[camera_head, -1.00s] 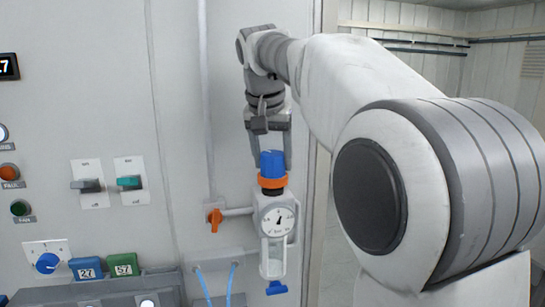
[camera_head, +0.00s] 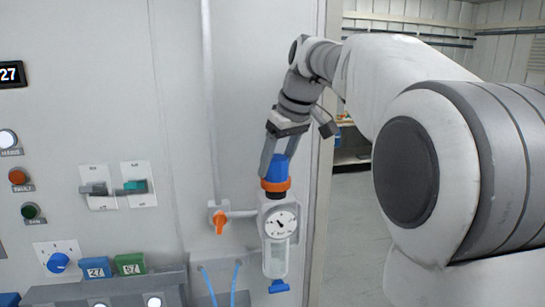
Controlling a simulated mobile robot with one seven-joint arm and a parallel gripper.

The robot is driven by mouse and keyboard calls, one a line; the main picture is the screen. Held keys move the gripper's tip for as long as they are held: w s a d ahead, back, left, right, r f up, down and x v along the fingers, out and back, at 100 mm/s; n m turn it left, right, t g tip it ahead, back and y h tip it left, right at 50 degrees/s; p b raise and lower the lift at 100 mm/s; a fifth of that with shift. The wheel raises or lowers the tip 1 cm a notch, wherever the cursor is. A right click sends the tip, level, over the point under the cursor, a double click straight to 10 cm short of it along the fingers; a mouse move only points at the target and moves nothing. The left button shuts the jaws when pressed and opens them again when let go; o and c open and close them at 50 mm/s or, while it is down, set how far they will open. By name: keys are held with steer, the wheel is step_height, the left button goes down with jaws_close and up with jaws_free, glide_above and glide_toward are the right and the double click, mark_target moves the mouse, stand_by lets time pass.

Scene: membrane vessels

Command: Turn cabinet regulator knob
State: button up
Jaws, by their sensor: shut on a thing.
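The cabinet regulator is on the cabinet wall right of centre in the head view. Its blue knob (camera_head: 279,167) is on top, above an orange collar (camera_head: 276,185). Below are a round white gauge (camera_head: 281,224) and a clear bowl (camera_head: 276,259). My gripper (camera_head: 276,168) comes down from above, tilted, and is shut on the blue knob, one finger on its left and the other partly hidden behind it. The gauge needle is too small to read surely.
An orange valve handle (camera_head: 219,222) sits on the pipe just left of the regulator. The cabinet edge (camera_head: 320,130) is close on the right, with open floor beyond.

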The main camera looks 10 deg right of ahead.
steer(key=n+g+y+p, duration=0.1)
steer(key=n, duration=0.3)
steer(key=shift+n, duration=0.3)
steer(key=n+g, duration=0.1)
steer(key=n, duration=0.1)
steer(key=n+y, duration=0.1)
steer(key=n, duration=0.1)
steer(key=shift+n+g, duration=0.4)
steer(key=o, duration=1.1)
